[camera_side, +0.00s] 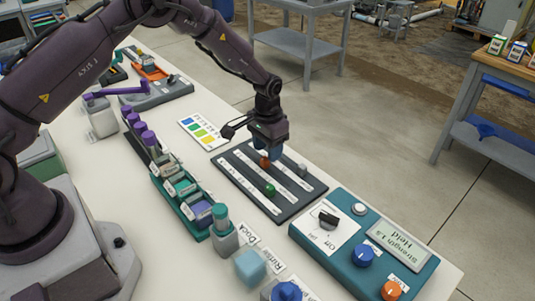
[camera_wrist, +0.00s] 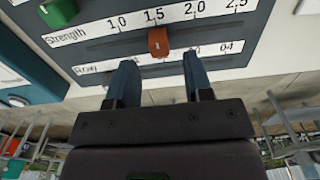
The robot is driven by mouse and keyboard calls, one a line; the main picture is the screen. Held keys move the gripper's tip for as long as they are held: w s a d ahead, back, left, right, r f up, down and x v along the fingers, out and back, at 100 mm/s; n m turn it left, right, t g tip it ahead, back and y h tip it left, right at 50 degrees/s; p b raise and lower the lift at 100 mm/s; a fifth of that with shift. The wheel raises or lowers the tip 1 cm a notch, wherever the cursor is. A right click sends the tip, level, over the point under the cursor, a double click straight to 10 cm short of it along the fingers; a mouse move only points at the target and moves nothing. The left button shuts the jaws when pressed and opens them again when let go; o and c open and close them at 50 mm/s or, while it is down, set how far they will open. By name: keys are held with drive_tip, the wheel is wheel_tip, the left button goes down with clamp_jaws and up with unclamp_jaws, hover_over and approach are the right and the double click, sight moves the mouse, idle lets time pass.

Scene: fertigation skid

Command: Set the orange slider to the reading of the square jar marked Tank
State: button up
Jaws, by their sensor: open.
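The orange slider (camera_wrist: 158,42) stands on the dark slider board just below the 1.5 mark of the Strength strip in the wrist view. In the side view the orange slider (camera_side: 264,161) is partly hidden below my gripper. My gripper (camera_wrist: 158,68) is open, its two blue fingers pointing at the board, one to each side of the slider's line. The slider shows beyond the fingertips, and contact cannot be told. I cannot make out a jar marked Tank. A small jar with a teal lid (camera_side: 222,228) and a pale blue block (camera_side: 250,267) stand near the front.
The slider board (camera_side: 312,187) also carries a green slider (camera_side: 269,189) and a grey slider (camera_side: 302,170). A teal console (camera_side: 340,262) with knobs and a display stands to its right. A colour card (camera_side: 204,133) lies behind left, and a teal rack (camera_side: 182,205) stands to the left.

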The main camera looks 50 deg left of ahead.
sight(266, 158)
wheel_tip(266, 158, up, 10)
drive_tip(key=shift+r, duration=0.2)
drive_tip(key=s+r+t, duration=0.2)
drive_tip(key=s+r, duration=0.4)
drive_tip(key=s, duration=0.3)
drive_tip(key=s+r+t, duration=0.1)
drive_tip(key=s+r, duration=0.6)
drive_tip(key=s, duration=0.3)
drive_tip(key=s+d+r+t, duration=0.1)
drive_tip(key=s+r+t, duration=0.1)
drive_tip(key=s+r, duration=0.5)
drive_tip(key=s, duration=0.3)
drive_tip(key=shift+t, duration=0.3)
idle(1.2)
